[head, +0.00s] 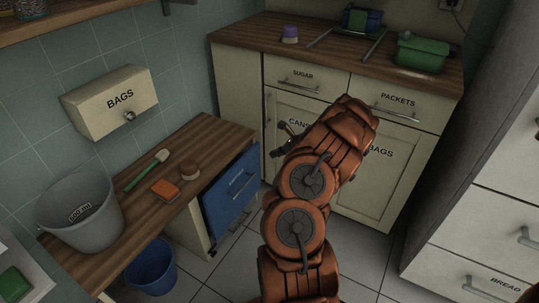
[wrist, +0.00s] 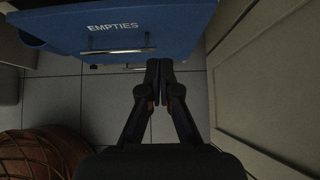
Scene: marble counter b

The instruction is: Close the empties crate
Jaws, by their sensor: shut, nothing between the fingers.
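The empties crate (head: 229,195) is a blue front with a bar handle, under the wooden counter at the left in the head view. It seems to stand out a little from the counter edge; how far is unclear. In the wrist view the crate front (wrist: 190,22), marked EMPTIES, fills the top, with its handle (wrist: 118,51) below the label. My gripper (wrist: 159,64) is shut and empty, its fingertips just below the crate's front edge in the picture. Whether they touch it, I cannot tell. In the head view my arm mostly hides the gripper.
A cream cabinet (head: 350,190) stands close on the crate's right; its side also shows in the wrist view (wrist: 265,80). A blue bucket (head: 151,268) stands on the floor at left. Bare floor tiles (wrist: 65,95) lie below the crate.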

